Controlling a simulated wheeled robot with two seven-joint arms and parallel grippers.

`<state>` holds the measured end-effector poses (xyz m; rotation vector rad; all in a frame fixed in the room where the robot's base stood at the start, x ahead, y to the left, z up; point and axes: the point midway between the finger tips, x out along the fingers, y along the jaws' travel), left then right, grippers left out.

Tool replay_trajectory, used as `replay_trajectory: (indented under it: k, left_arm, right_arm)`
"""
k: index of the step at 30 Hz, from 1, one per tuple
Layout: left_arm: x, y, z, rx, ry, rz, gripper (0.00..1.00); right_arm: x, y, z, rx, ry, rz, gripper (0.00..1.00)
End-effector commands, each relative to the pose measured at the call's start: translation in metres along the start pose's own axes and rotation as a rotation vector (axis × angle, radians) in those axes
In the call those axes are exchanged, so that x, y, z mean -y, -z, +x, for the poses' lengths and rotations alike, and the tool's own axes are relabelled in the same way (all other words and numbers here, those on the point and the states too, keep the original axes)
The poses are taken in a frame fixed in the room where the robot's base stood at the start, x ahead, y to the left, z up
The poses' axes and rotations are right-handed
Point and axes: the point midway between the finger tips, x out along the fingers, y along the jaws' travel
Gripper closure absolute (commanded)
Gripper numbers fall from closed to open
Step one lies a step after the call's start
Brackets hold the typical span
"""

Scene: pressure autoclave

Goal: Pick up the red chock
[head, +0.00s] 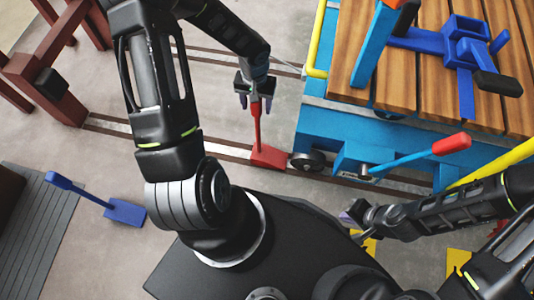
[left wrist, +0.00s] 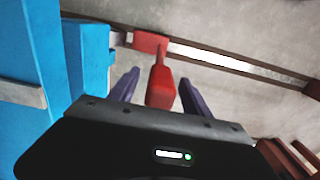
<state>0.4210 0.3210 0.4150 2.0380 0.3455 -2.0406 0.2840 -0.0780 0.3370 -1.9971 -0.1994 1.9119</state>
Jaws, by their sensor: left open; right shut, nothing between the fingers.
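The red chock (head: 268,156) sits on the floor rail beside a wheel of the blue cart, its handle sticking up. My left gripper (head: 255,102) is above it, open, pointing down, with one finger on each side of the handle's top. In the left wrist view the chock's handle (left wrist: 160,88) lies between the two open purple fingers (left wrist: 158,82), and its block is beyond them. I cannot tell whether either finger touches the handle. My right gripper (head: 352,216) is shut and empty, low at the right, well away from the chock.
The blue cart (head: 320,120) with a wooden deck stands right of the chock; its wheel (head: 307,160) is close to it. A red-tipped blue lever (head: 420,155) juts from the cart. A blue chock (head: 124,212) lies at left by a grey slatted mat (head: 40,235).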

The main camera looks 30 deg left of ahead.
Motion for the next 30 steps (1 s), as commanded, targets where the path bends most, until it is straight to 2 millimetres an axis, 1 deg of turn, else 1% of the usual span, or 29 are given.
replay_trajectory:
  k: [1,3,5,23,30]
  left_arm:
    - [-0.0002,-0.0003,0.0107,0.002,-0.001,0.001,0.44]
    - [-0.0004,-0.0001,0.0176,0.001,-0.001,0.001,0.44]
    - [-0.0004,0.0003,0.0201,-0.001,-0.001,0.001,0.44]
    - [0.0000,0.0005,0.0196,-0.001,0.000,0.000,0.44]
    - [0.0000,0.0004,0.0196,-0.001,0.000,0.000,0.62]
  right_arm:
    - [-0.0027,0.0011,0.0050,-0.003,-0.001,0.002,1.00]
    - [-0.0039,0.0020,0.0065,-0.005,-0.002,0.003,1.00]
    - [-0.0043,0.0024,0.0068,-0.006,-0.003,0.003,1.00]
    - [-0.0039,0.0022,0.0059,-0.005,-0.002,0.003,1.00]
    - [-0.0038,0.0021,0.0060,-0.005,-0.002,0.003,1.00]
